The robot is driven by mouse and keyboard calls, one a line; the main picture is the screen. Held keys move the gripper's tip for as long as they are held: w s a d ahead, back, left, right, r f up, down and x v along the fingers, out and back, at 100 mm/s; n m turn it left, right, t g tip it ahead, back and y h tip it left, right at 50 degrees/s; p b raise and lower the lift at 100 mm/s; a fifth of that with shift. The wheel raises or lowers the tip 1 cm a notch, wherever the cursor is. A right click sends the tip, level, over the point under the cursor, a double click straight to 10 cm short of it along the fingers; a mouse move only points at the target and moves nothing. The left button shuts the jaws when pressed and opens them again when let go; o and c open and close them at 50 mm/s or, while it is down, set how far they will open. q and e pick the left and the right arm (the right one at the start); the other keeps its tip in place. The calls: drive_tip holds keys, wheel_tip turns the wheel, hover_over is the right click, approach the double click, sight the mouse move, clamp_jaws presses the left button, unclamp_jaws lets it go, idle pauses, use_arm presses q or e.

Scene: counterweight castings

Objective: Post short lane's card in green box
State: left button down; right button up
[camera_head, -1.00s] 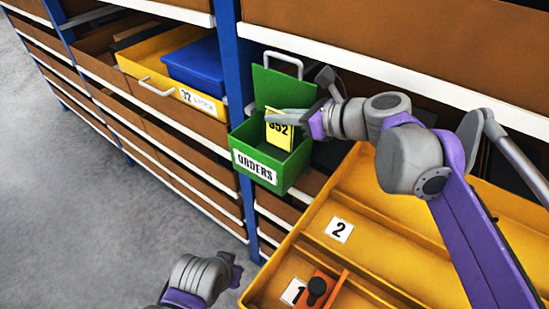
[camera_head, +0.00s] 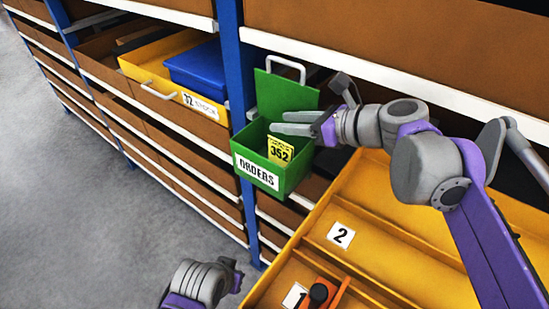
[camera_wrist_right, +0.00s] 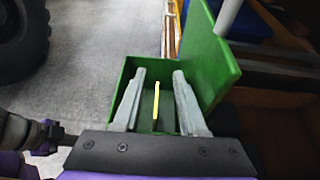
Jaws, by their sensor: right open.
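The yellow card (camera_head: 281,150), marked 352, stands inside the green box (camera_head: 262,178) labelled ORDERS, its top about level with the rim. The box's lid (camera_head: 285,95) is raised. My right gripper (camera_head: 278,123) is open above the box, its fingers apart from the card. In the right wrist view the card (camera_wrist_right: 156,105) shows edge-on between the two open fingers (camera_wrist_right: 156,90), over the green box (camera_wrist_right: 127,72). My left gripper (camera_head: 232,275) is low at the bottom of the head view, away from the box; its jaws are too unclear to read.
A large yellow tray (camera_head: 385,215) with lanes marked 1 and 2 lies at the right; an orange block with a black knob (camera_head: 320,293) sits in lane 1. A yellow drawer (camera_head: 140,65) holds a blue bin (camera_head: 195,68). A blue post (camera_head: 232,80) stands left of the box.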

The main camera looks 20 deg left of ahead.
drive_tip(key=v, duration=0.8)
drive_tip(key=shift+d, duration=0.35)
drive_tip(key=shift+s+r, duration=0.1)
drive_tip(key=shift+s, duration=0.05)
